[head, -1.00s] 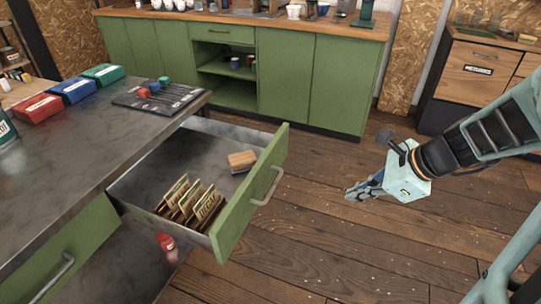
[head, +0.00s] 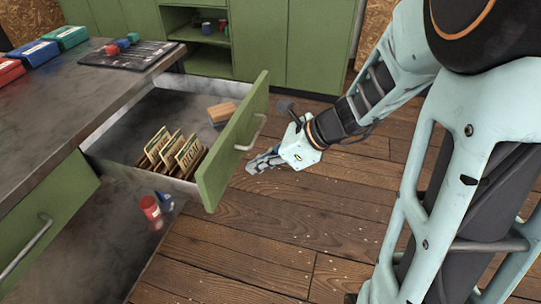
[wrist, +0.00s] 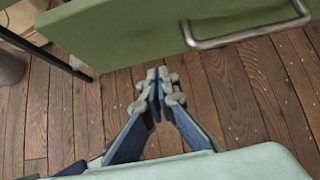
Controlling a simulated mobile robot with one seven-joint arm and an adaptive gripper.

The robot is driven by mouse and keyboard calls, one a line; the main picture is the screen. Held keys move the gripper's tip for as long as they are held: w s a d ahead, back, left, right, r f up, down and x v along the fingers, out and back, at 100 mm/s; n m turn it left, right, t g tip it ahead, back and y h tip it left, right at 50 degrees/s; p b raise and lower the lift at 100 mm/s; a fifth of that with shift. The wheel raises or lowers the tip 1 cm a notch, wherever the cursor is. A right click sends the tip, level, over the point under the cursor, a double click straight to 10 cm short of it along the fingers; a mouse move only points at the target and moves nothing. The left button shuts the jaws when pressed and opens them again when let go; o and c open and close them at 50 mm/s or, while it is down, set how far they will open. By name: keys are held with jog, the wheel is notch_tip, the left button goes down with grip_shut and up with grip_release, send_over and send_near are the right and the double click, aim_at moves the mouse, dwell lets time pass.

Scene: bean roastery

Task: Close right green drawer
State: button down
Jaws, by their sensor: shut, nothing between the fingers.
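The right green drawer (head: 234,143) stands pulled out from the dark-topped counter, its green front facing right with a grey bar handle (head: 254,133). Inside it are several brown packets (head: 172,150) in a holder and a wood-backed block (head: 221,112). My gripper (head: 250,167) is shut and empty, just right of the drawer front, below the handle's height in the picture. In the wrist view the drawer front (wrist: 130,25) spans the top, with the handle (wrist: 248,36) at upper right. My fingertips (wrist: 157,75) point toward the drawer front; I cannot tell if they touch it.
Another green drawer front (head: 40,225) at lower left is closed or nearly so. A red container (head: 150,208) and a blue one (head: 165,200) sit below the open drawer. Small items stand on the counter (head: 60,90).

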aim_at(229, 167)
jog(key=shift+w+a+f, duration=0.1)
jog(key=shift+w+a, duration=0.15)
jog(key=shift+a, duration=0.45)
jog(key=shift+w+a+r, duration=0.1)
jog(key=shift+w+a, duration=0.15)
jog(key=shift+a, duration=0.4)
jog(key=shift+w+a+f, duration=0.1)
jog(key=shift+w+a, duration=0.15)
jog(key=shift+a, duration=0.45)
jog(key=shift+a, duration=0.1)
